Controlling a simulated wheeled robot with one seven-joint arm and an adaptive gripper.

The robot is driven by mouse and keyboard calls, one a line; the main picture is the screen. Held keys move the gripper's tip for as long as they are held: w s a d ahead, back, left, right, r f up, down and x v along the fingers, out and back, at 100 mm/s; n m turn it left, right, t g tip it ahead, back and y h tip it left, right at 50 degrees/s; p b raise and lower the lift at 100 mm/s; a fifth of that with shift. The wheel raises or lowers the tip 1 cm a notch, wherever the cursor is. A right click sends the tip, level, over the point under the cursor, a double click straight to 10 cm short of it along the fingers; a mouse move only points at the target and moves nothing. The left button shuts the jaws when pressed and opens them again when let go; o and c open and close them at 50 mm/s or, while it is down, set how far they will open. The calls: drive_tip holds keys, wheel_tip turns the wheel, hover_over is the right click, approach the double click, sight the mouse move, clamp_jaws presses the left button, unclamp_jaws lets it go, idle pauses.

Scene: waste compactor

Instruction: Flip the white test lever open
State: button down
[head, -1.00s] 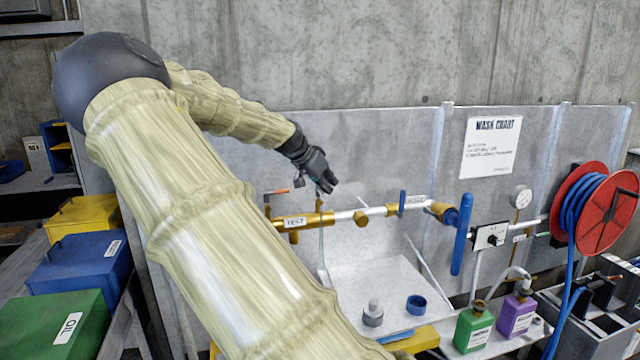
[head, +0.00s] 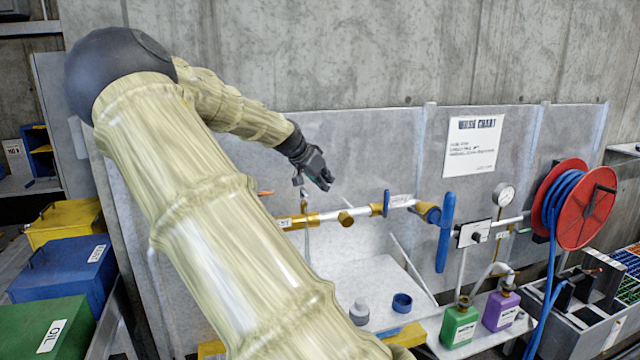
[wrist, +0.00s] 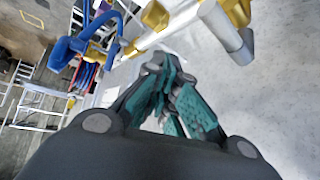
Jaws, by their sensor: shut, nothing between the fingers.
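The brass test valve (head: 313,219) sits on the pipe along the back panel, with its label partly behind my arm. A short pale rod (head: 346,202) stands tilted above the pipe, just right of the valve. I cannot tell whether it is the white test lever. In the wrist view, a thick white cylinder (wrist: 221,32) with a grey end lies beyond my fingers, beside brass fittings; it may be the lever. My gripper (head: 328,184) is above the pipe, close to the valve, and apart from it as far as I can tell. Its teal-padded fingers (wrist: 164,72) are shut and empty.
A blue handle (head: 445,232), a gauge (head: 504,194) and a red hose reel (head: 603,207) are to the right. A white tray (head: 375,278) with a grey cap and a blue ring is below. Coloured bins (head: 63,270) stand at left. My arm covers the middle-left.

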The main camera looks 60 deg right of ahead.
drive_tip(key=w+a+r+b, duration=0.1)
drive_tip(key=r, duration=0.1)
drive_tip(key=w+a+r+b, duration=0.1)
drive_tip(key=a+r, duration=0.1)
drive_tip(key=w+a+r+b, duration=0.1)
drive_tip(key=r, duration=0.1)
drive_tip(key=shift+w+a+r+b, duration=0.15)
drive_tip(key=shift+a+b, duration=0.1)
drive_tip(key=shift+b, duration=0.15)
drive_tip(key=shift+w+a+r, duration=0.35)
drive_tip(key=shift+a+r, duration=0.15)
drive_tip(key=shift+r, duration=0.15)
drive_tip(key=shift+f, duration=0.1)
